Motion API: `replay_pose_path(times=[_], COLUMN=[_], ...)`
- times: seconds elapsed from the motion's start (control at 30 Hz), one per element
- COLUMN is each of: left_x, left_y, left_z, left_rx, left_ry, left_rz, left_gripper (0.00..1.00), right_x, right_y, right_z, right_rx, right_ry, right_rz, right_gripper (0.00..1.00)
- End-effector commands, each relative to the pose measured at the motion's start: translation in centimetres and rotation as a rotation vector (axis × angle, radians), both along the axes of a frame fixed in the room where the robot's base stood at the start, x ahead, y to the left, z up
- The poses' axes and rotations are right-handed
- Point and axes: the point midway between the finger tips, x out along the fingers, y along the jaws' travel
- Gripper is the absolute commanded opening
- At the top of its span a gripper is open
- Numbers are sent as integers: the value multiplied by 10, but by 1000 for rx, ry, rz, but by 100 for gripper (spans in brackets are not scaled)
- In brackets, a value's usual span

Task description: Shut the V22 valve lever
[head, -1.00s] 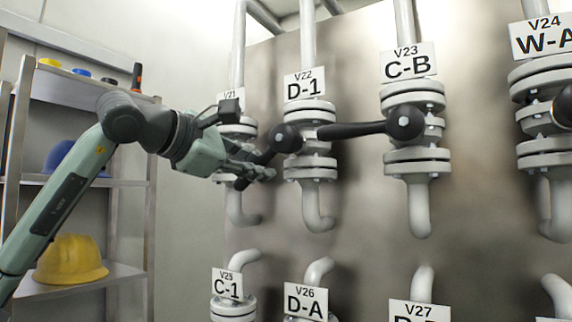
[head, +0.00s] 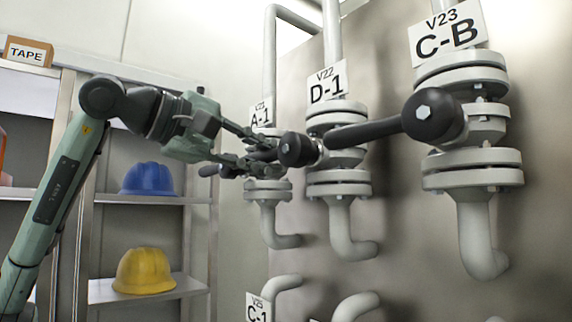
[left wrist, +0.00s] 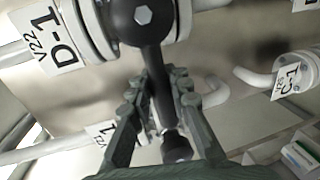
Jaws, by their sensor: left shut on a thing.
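The V22 valve (head: 338,178), under its D-1 sign (head: 326,88), has a black lever with a round hub (head: 297,149). The lever points left from the hub, close to level and slightly down. My left gripper (head: 250,160) is around the lever, left of the hub. In the left wrist view, the hub (left wrist: 142,16) is at the top and the lever (left wrist: 160,85) runs down between my two fingers (left wrist: 158,100), which are shut on it. The fingers partly hide the lever in the head view. My right gripper is not in view.
The V23 valve (head: 473,178) stands to the right; its black lever (head: 365,133) points left across V22's front. The V21 valve (head: 268,190) is close behind my gripper. Shelves with a blue helmet (head: 147,179) and a yellow helmet (head: 143,271) stand at left.

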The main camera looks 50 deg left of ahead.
Motion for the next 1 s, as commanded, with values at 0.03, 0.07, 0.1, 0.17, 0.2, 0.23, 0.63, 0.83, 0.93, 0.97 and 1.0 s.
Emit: replay_pose_path(times=[0.03, 0.07, 0.1, 0.17, 0.2, 0.23, 0.63, 0.83, 0.93, 0.97, 1.0], left_x=[-4, -5, -6, -7, -7, -7, -7, -6, -6, -6, -7], left_y=[2, 2, 2, 2, 2, 2, 2, 1, 1, 1, 1], left_z=[5, 6, 6, 6, 6, 6, 5, 3, 2, 2, 3], left_rx=[2, 5, 8, 12, 13, 14, 15, 14, 14, 14, 14], left_ry=[-14, -14, -14, -14, -13, -14, -12, -5, -3, -3, -3], left_rz=[4, 4, 3, 4, 3, 3, 2, 1, 1, 1, 1], left_gripper=[0, 0, 0, 0, 0, 0, 33, 40, 40, 40, 40], right_x=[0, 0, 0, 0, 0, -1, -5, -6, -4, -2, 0], right_y=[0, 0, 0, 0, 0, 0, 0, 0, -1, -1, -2], right_z=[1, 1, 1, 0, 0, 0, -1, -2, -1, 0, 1], right_rx=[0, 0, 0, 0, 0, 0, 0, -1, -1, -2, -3], right_ry=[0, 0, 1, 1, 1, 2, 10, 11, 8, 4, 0], right_rz=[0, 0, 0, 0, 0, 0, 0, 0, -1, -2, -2], right_gripper=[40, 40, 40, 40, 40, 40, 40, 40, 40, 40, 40])
